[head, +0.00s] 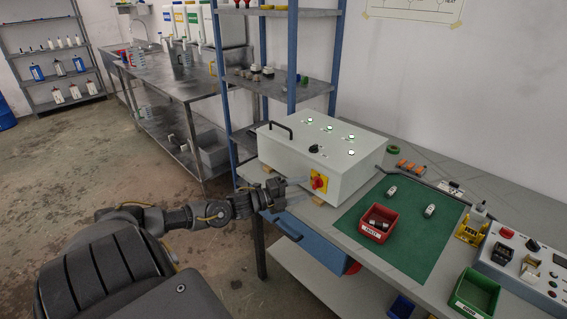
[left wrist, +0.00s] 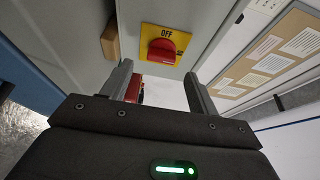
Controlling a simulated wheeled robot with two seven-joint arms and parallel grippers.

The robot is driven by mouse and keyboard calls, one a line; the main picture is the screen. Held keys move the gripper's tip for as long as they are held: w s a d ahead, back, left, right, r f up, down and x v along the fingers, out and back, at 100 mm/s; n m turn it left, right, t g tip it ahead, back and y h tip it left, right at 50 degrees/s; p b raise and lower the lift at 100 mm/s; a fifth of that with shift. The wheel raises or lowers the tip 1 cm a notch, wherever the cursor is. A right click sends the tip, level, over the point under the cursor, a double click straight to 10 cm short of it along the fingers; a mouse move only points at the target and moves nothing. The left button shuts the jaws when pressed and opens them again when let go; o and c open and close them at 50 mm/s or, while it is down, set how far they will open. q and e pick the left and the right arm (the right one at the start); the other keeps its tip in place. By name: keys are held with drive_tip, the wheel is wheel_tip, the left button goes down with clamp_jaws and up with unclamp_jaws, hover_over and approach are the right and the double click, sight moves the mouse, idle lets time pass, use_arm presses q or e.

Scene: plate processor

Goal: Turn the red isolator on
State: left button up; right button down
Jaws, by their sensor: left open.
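The red isolator (head: 319,183) is a rotary knob on a yellow plate, on the front face of a white control box (head: 345,183). In the left wrist view the red knob (left wrist: 162,50) lies roughly crosswise, and "OFF" is readable on the yellow plate (left wrist: 180,36) above it. My left gripper (head: 302,190) is open just in front of the isolator. In the left wrist view its two fingers (left wrist: 158,74) stand to either side below the knob, with nothing between them. I cannot tell whether a fingertip touches the box. My right gripper is not in view.
The box stands on a grey workbench (head: 345,236) with a green mat (head: 408,245), a red bin (head: 379,225) and a green bin (head: 474,293). A blue-posted shelf (head: 291,55) rises behind it. A black handle and lit indicators are on the box top.

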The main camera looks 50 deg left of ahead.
use_arm(q)
drive_tip(key=v, duration=0.7)
idle(0.4)
